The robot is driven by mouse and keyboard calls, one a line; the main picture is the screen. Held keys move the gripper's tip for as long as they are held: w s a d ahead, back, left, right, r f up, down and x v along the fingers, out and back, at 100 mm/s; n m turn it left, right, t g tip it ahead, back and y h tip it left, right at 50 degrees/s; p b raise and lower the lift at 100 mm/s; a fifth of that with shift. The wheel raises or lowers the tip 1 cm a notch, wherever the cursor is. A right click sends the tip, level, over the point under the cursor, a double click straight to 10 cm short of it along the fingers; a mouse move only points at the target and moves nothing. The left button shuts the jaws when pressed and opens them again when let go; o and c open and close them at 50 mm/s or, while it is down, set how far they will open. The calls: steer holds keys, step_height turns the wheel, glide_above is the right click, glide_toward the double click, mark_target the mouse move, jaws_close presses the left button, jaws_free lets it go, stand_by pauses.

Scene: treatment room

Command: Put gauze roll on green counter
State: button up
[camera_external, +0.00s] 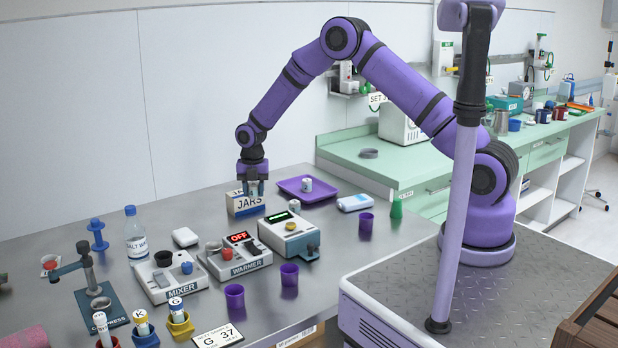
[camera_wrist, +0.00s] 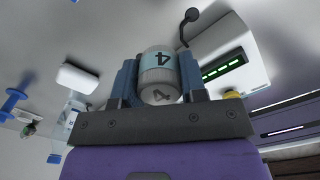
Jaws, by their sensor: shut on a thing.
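My gripper (camera_external: 253,188) points down over the steel table, just above or behind the box labelled JARS (camera_external: 246,204). In the wrist view my gripper (camera_wrist: 159,82) is shut on a small white cylinder (camera_wrist: 158,62) marked 4, which looks like a lidded jar. In the external view the fingers and the box hide most of it. The green counter (camera_external: 405,165) stands behind the table, to the right, with a grey ring (camera_external: 368,153) on it. I cannot clearly identify a gauze roll.
A purple tray (camera_external: 325,194) with a small white jar (camera_external: 307,185) lies right of my gripper. A cream device (camera_external: 288,235), the warmer (camera_external: 235,258) and purple cups (camera_external: 366,226) stand in front. The green counter's near end has free room around the ring.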

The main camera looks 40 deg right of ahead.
steer(key=d+m, duration=0.8)
steer(key=d, duration=2.4)
steer(key=s+d+r+m, duration=0.1)
steer(key=s+d+m, duration=0.3)
steer(key=s+d, duration=0.7)
steer(key=s+d+m, duration=0.4)
steer(key=d+m, duration=0.1)
steer(key=d, duration=1.1)
glide_above(404, 165)
steer(key=shift+s+a+f, duration=0.1)
steer(key=shift+f, duration=2.3)
steer(key=shift+f, duration=0.15)
steer(key=o, duration=0.9)
